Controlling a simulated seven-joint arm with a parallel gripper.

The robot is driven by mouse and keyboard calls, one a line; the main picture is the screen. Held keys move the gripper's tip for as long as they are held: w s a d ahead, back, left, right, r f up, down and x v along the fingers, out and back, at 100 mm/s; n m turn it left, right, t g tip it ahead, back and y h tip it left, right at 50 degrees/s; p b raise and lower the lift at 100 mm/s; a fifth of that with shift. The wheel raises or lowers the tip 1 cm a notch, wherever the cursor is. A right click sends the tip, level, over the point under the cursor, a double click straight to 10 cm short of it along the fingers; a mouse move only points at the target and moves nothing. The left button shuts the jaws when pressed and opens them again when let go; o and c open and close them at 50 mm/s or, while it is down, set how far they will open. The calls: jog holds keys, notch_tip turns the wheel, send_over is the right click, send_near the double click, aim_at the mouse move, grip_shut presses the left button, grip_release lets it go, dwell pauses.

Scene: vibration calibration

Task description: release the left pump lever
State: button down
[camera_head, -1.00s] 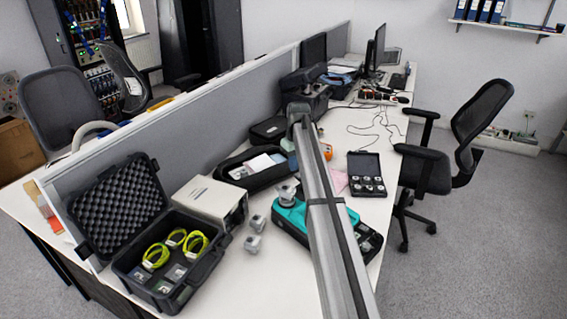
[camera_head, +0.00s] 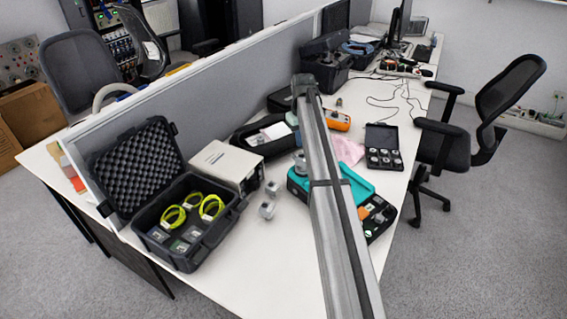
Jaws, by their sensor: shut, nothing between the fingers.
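I cannot make out the left pump lever or a pump in this view. My gripper is not visible. A long grey link of mine runs from the bottom edge up to the middle of the desk and hides part of what lies behind it. A teal-lined case (camera_head: 357,186) shows on both sides of that link, with small parts in its right end. An orange device (camera_head: 338,121) lies beyond it, just right of the link's top.
On the desk (camera_head: 275,262), an open black case (camera_head: 205,249) holds yellow cables. Beside it are a beige box (camera_head: 226,166) and small grey blocks (camera_head: 267,210). A black tray (camera_head: 382,137) holds round parts. A partition (camera_head: 220,85) runs behind; an office chair (camera_head: 510,98) stands right.

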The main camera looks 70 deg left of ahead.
aim_at(293, 155)
jog(key=s+f+n, duration=0.2)
jog(key=f+n, duration=0.2)
jog(key=shift+s+d+f+n, duration=0.1)
jog(key=shift+s+f+n, duration=0.2)
jog(key=shift+s+f, duration=0.1)
jog(key=s+d+n, duration=0.4)
jog(key=s+n, duration=0.1)
jog(key=n, duration=0.6)
notch_tip(293, 155, up, 7)
jog(key=shift+w, duration=0.15)
dwell(1.5)
jog(key=shift+d, duration=0.1)
